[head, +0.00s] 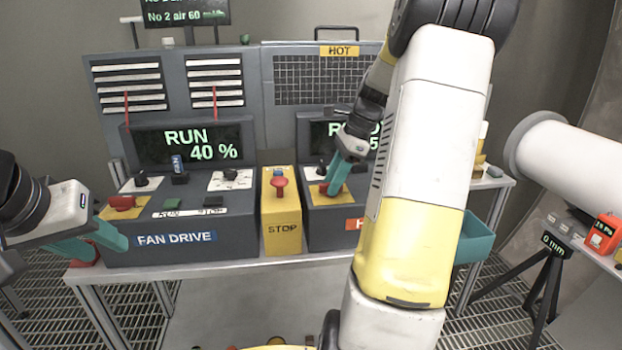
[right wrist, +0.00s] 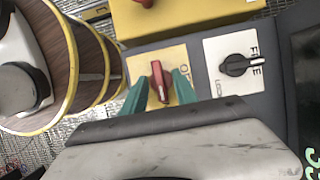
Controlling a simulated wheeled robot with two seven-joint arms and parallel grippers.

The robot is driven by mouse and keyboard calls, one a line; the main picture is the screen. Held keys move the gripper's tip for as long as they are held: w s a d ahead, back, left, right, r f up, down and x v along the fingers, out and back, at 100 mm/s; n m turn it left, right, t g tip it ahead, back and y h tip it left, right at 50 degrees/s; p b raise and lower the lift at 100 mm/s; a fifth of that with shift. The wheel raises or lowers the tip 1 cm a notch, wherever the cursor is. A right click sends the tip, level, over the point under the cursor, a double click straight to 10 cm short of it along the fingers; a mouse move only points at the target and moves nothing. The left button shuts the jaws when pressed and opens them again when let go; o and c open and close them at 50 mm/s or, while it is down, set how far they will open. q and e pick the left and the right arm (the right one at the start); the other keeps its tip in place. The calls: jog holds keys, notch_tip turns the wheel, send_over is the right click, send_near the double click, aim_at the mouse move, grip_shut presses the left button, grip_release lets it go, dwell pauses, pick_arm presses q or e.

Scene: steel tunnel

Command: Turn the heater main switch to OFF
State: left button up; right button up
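The heater main switch is a red handle (right wrist: 158,80) on a yellow plate; the plate also shows in the head view (head: 316,199). The handle stands nearly upright in the right wrist view, with a white line on it. Partly hidden lettering, seemingly OFF, lies right of it. My right gripper (right wrist: 160,92) has its teal fingers on either side of the handle, with gaps showing; in the head view (head: 335,190) it hides most of the switch. My left gripper (head: 112,250) looks open and empty, in front of the fan drive console's left end.
The fan drive console (head: 185,239) has its own red switch (head: 122,203) on a yellow plate. A yellow STOP box (head: 282,228) with a red button stands between the consoles. The fan display (head: 190,146) reads RUN 40 %. A teal bin (head: 475,240) hangs at the bench's right.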

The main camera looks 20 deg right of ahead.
grip_shut()
jog(key=n+g, duration=0.1)
jog(key=n, duration=0.3)
jog(key=shift+w+n+g, duration=0.2)
jog(key=shift+n+g, duration=0.1)
jog(key=shift+g, duration=0.1)
jog(key=n, duration=0.2)
jog(key=n+g, duration=0.1)
jog(key=n, duration=0.1)
jog(key=shift+w+n+g+h, duration=0.1)
jog(key=shift+n+g+h, duration=0.2)
jog(key=shift+h, duration=0.1)
jog(key=n+g+h, duration=0.1)
jog(key=n, duration=0.3)
jog(key=shift+a+n, duration=0.15)
jog(key=shift+n, duration=0.15)
jog(key=shift+w+n+g+h, duration=0.1)
jog(key=shift+n+g+h, duration=0.5)
jog(key=shift+n, duration=1.4)
